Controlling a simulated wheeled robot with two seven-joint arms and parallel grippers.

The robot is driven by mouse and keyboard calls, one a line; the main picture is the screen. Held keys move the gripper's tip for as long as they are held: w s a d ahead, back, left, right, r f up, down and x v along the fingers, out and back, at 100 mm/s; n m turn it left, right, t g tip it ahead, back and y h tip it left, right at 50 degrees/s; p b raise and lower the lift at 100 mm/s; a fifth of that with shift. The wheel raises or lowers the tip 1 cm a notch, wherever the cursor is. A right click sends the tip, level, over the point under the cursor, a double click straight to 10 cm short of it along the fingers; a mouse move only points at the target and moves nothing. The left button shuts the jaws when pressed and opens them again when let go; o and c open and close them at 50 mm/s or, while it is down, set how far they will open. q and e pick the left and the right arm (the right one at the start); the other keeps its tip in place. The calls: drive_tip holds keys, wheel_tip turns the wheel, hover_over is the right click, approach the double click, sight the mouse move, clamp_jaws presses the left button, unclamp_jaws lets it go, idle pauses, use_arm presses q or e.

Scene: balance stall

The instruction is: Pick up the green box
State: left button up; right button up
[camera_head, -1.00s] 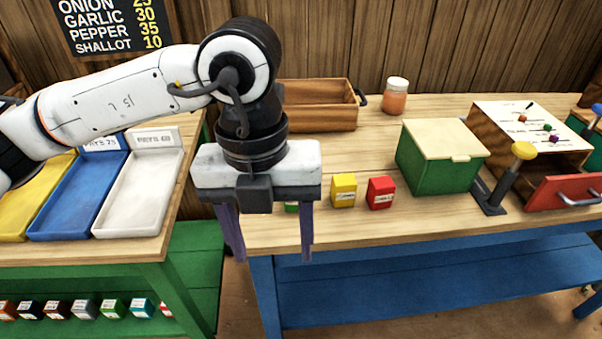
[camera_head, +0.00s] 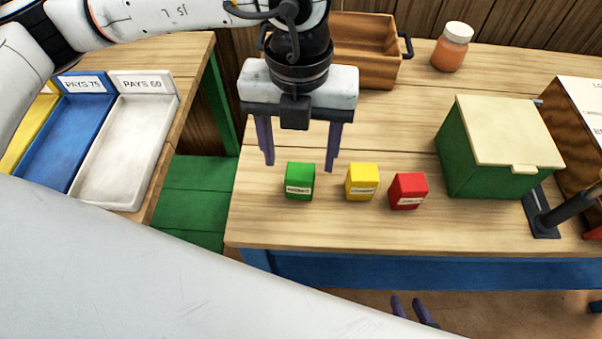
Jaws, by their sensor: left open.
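A small green box (camera_head: 299,188) with a white label stands upright on the wooden table, leftmost of a row of three small boxes. My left gripper (camera_head: 300,165) points down with its two purple fingers spread and nothing between them. In the picture its fingertips are just above and to either side of the green box; I see no contact. My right gripper (camera_head: 414,310) shows only as purple finger tips at the bottom edge, low in front of the table; its jaw opening is unclear.
A yellow box (camera_head: 362,181) and a red box (camera_head: 408,191) stand close to the right. A larger green chest with a cream lid (camera_head: 505,130), a jar (camera_head: 452,47) and a wooden crate (camera_head: 365,50) are farther off. Trays (camera_head: 125,150) lie left.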

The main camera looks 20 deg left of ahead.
sight(300, 170)
use_arm(q)
wheel_tip(300, 170, down, 4)
drive_tip(key=shift+s+f+p, duration=0.1)
drive_tip(key=shift+f+p, duration=0.1)
drive_tip(key=shift+p, duration=0.3)
drive_tip(key=shift+f, duration=0.45)
drive_tip(key=c, duration=1.1)
drive_tip(key=shift+c, duration=0.4)
use_arm(e)
drive_tip(key=shift+w+r, duration=0.45)
drive_tip(key=shift+r, duration=0.3)
